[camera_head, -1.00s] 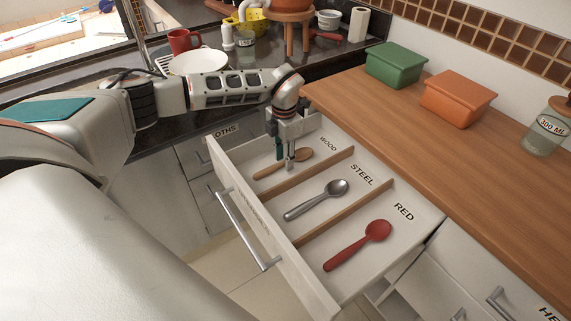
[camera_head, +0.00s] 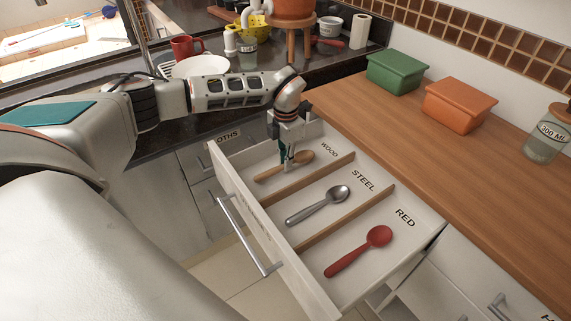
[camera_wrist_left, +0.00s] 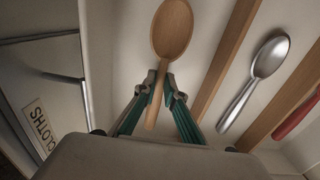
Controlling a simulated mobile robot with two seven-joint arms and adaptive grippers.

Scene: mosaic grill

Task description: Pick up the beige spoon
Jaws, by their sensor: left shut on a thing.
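The beige wooden spoon (camera_head: 270,174) lies in the WOOD compartment of the open drawer, at the drawer's far end. My left gripper (camera_head: 288,166) reaches down into that compartment from above and is shut on the spoon. In the left wrist view the two fingertips (camera_wrist_left: 158,82) close on the spoon's handle just below its bowl (camera_wrist_left: 172,30). I cannot tell whether the spoon is lifted off the drawer floor. My right gripper is not in view.
A steel spoon (camera_head: 319,205) lies in the STEEL compartment and a red spoon (camera_head: 358,251) in the RED one, split by wooden dividers (camera_head: 345,216). The drawer front (camera_head: 268,225) stands pulled out. Green (camera_head: 396,72) and orange (camera_head: 457,106) boxes stand on the wooden counter.

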